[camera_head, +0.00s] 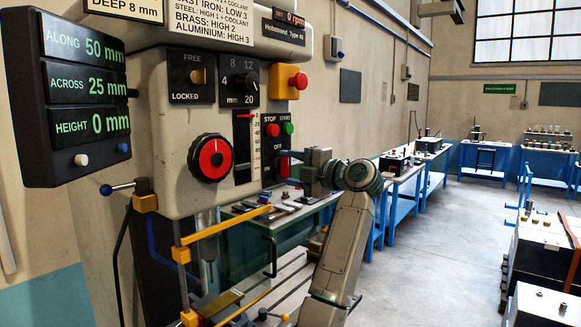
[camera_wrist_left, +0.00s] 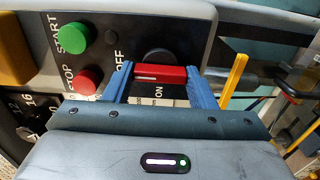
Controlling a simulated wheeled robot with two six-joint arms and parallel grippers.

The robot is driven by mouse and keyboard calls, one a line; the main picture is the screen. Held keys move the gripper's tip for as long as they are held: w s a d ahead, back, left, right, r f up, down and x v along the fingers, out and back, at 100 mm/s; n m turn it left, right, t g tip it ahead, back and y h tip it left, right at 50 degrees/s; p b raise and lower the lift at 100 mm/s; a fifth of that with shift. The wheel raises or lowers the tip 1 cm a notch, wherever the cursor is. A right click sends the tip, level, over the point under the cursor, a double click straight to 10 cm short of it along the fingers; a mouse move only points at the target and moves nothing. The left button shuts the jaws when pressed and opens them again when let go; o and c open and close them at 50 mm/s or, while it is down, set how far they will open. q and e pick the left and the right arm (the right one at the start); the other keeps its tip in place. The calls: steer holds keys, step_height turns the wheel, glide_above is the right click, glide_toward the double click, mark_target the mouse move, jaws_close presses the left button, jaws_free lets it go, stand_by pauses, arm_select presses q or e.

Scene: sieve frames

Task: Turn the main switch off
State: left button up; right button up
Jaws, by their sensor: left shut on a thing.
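The main switch has a red handle (camera_wrist_left: 160,74) in front of a dark round base, with the labels OFF and ON beside it in the left wrist view. The handle lies crosswise there, and its white mark is at the end toward OFF. My left gripper (camera_wrist_left: 160,70) has one blue finger at each end of the handle and is shut on it. My right gripper is not in view.
The red stop button (camera_wrist_left: 84,80) and green start button (camera_wrist_left: 73,38) sit close beside the gripper. A red mushroom button on a yellow box (camera_head: 285,82) is above. A yellow bar (camera_head: 228,222) and blue-handled lever (camera_head: 118,187) stick out lower left.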

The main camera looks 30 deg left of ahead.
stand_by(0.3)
arm_select(q)
steer(key=o, duration=1)
steer(key=shift+d+f+b, duration=0.15)
steer(key=shift+d+b, duration=0.2)
steer(key=shift+d, duration=0.15)
steer(key=d+b, duration=0.1)
steer(key=d, duration=0.2)
steer(key=d+b, duration=0.1)
steer(key=d, duration=0.2)
steer(key=d+b, duration=0.1)
steer(key=d, duration=0.2)
steer(key=shift+s+d+b, duration=0.4)
